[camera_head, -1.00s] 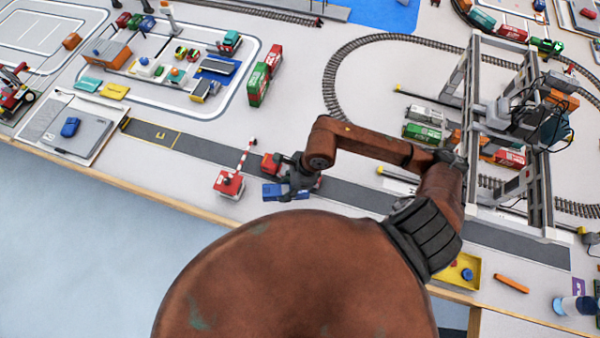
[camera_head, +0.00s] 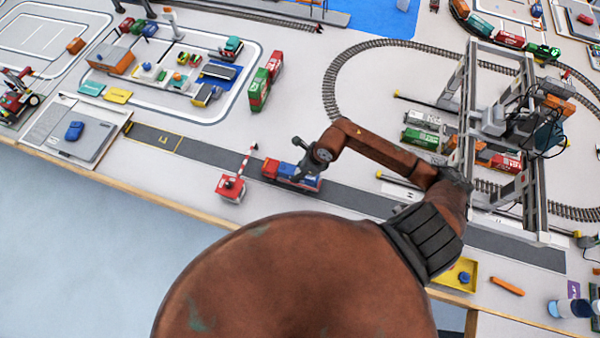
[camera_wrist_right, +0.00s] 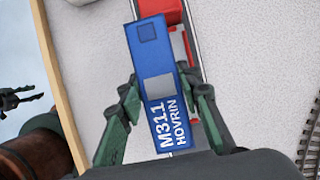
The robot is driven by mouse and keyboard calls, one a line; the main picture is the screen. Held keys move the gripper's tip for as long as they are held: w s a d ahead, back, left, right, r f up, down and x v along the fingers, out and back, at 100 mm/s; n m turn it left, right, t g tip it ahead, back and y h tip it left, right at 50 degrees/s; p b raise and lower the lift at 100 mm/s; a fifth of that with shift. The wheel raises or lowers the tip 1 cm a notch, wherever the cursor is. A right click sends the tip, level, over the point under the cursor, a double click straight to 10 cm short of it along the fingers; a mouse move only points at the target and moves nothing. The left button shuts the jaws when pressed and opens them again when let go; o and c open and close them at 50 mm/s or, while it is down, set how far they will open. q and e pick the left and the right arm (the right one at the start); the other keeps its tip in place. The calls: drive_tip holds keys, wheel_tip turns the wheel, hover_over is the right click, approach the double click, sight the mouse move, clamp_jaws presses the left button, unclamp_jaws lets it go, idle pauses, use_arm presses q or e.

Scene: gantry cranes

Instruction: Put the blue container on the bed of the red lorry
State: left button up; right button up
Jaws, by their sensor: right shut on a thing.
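The blue container (camera_head: 286,170) is in my right gripper (camera_head: 300,173), over the bed of the red lorry (camera_head: 270,168) on the grey road. In the right wrist view, the fingers of the right gripper (camera_wrist_right: 165,98) close on both long sides of the blue container (camera_wrist_right: 148,55). The container lies nearly along the red lorry (camera_wrist_right: 172,12), slightly turned and offset left, with a strip of red bed showing on its right. I cannot tell whether it touches the bed. A dark gripper, seemingly my left one (camera_wrist_right: 16,98), shows at the left edge of the wrist view; its jaws are unclear.
A red-and-white barrier (camera_head: 231,186) stands left of the lorry, near the table's front edge. The gantry crane (camera_head: 470,110) stands to the right over rail tracks with wagons. A yellow tray (camera_head: 447,279) is near the front edge. The road right of the lorry is clear.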

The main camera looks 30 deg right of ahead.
drive_tip(key=shift+w+d+f, duration=0.35)
drive_tip(key=shift+f, duration=0.2)
drive_tip(key=shift+w+d+f, duration=0.3)
drive_tip(key=shift+f, duration=0.2)
wheel_tip(320, 180, down, 3)
drive_tip(key=shift+w+d+r+p, duration=0.1)
drive_tip(key=shift+p, duration=0.35)
drive_tip(key=shift+f, duration=0.3)
drive_tip(key=o, duration=1.2)
drive_tip(key=shift+o, duration=0.2)
drive_tip(key=shift+r, duration=0.15)
drive_tip(key=p+v, duration=0.8)
drive_tip(key=v, duration=0.3)
drive_tip(key=shift+s+d+r, duration=0.2)
drive_tip(key=shift+r, duration=0.1)
